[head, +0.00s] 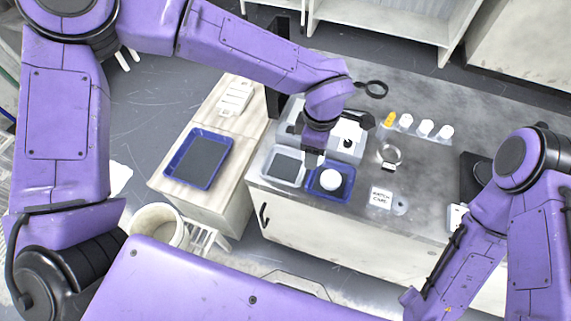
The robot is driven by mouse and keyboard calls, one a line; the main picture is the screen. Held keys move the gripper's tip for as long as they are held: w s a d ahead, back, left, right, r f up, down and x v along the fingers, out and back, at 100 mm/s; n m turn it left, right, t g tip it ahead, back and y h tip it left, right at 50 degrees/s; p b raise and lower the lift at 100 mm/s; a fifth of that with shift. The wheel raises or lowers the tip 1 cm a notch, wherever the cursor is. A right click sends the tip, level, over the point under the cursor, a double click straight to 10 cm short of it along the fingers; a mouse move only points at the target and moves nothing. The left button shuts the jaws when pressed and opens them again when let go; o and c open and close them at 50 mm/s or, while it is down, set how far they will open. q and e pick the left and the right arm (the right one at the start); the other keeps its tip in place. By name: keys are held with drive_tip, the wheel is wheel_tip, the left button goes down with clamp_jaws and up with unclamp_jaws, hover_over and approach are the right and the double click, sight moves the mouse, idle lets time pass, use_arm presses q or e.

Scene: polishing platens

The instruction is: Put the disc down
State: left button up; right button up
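A white round disc (330,181) shows at the blue tray (316,190) with a dark lining, near the front edge of the grey counter. My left gripper (314,162) points down at the tray's back left, right beside the disc. Its fingertips are small and partly hidden, so I cannot tell whether they grip the disc or whether the disc rests on the lining. My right arm comes in at the right and runs down out of the picture; its gripper is not visible.
A grey tray (284,168) stands left of the blue tray. A larger blue tray (199,158) lies on the wooden side table. Behind are a grey machine (347,139) and several small bottles (425,128). A metal ring (390,154) and a label card (381,197) lie to the right.

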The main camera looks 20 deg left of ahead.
use_arm(q)
drive_tip(key=n, duration=0.2)
drive_tip(key=s+n, duration=0.1)
drive_tip(key=shift+d+n, duration=0.15)
drive_tip(key=shift+n, duration=0.25)
drive_tip(key=s+n+p, duration=0.1)
drive_tip(key=s+n, duration=0.2)
drive_tip(key=n, duration=0.7)
drive_tip(key=n+p, duration=0.7)
drive_tip(key=n, duration=0.9)
hover_over(285, 168)
wheel_tip(285, 168, down, 9)
drive_tip(key=shift+f, duration=0.15)
wheel_tip(285, 168, down, 3)
drive_tip(key=shift+r, duration=0.1)
drive_tip(key=shift+f, duration=0.3)
drive_tip(key=shift+f, duration=0.1)
